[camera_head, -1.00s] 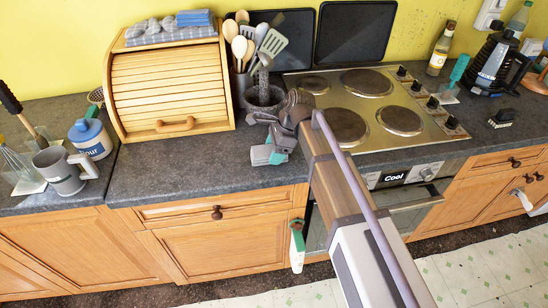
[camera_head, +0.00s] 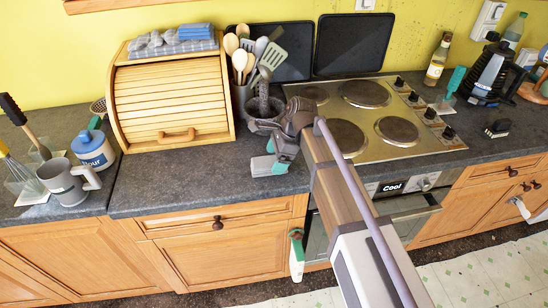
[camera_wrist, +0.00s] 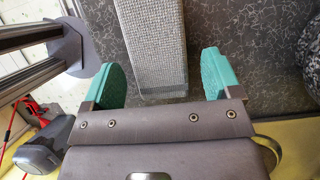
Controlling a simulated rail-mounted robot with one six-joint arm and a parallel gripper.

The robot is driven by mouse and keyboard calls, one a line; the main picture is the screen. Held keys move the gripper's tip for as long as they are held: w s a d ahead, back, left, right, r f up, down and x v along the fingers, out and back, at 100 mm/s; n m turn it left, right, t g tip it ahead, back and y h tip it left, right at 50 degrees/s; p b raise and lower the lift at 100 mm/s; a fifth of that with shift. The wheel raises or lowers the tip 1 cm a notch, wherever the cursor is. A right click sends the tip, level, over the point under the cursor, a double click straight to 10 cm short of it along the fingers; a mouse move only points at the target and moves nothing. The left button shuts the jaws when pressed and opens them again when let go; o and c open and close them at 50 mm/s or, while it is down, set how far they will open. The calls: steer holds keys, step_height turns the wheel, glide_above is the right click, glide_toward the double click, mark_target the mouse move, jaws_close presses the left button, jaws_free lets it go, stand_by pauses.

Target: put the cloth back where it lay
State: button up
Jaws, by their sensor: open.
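My gripper (camera_head: 272,157) is low over the counter, in front of the utensil pot. Its two teal fingers stand apart in the wrist view (camera_wrist: 165,85). A grey woven strip, which looks like the folded cloth (camera_wrist: 155,45), lies between them with a gap on at least the right side. In the head view a small pale grey patch of it (camera_head: 261,164) shows beside the fingers. The rest is hidden by my gripper. I cannot tell whether a finger touches it.
The wooden bread bin (camera_head: 172,100) stands left of my gripper, with folded cloths (camera_head: 190,40) on top. The utensil pot (camera_head: 242,100) and a dark mortar (camera_head: 264,112) are close behind. The hob (camera_head: 370,112) lies right. The counter (camera_head: 190,178) before the bin is clear.

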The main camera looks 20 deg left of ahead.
steer(key=p+v, duration=0.8)
steer(key=v, duration=0.2)
steer(key=shift+r, duration=0.15)
steer(key=s+d+n+h, duration=0.1)
steer(key=s+d+n, duration=0.3)
steer(key=d, duration=0.6)
steer(key=s+d+f+n+t+h, duration=0.1)
steer(key=s+d+n, duration=0.3)
steer(key=d, duration=0.5)
steer(key=s+d+n+t+h, duration=0.1)
steer(key=s+d+n, duration=0.4)
steer(key=d, duration=0.5)
steer(key=shift+s+d+h, duration=0.3)
steer(key=shift+s+h, duration=0.15)
steer(key=shift+h, duration=0.15)
steer(key=shift+f, duration=0.15)
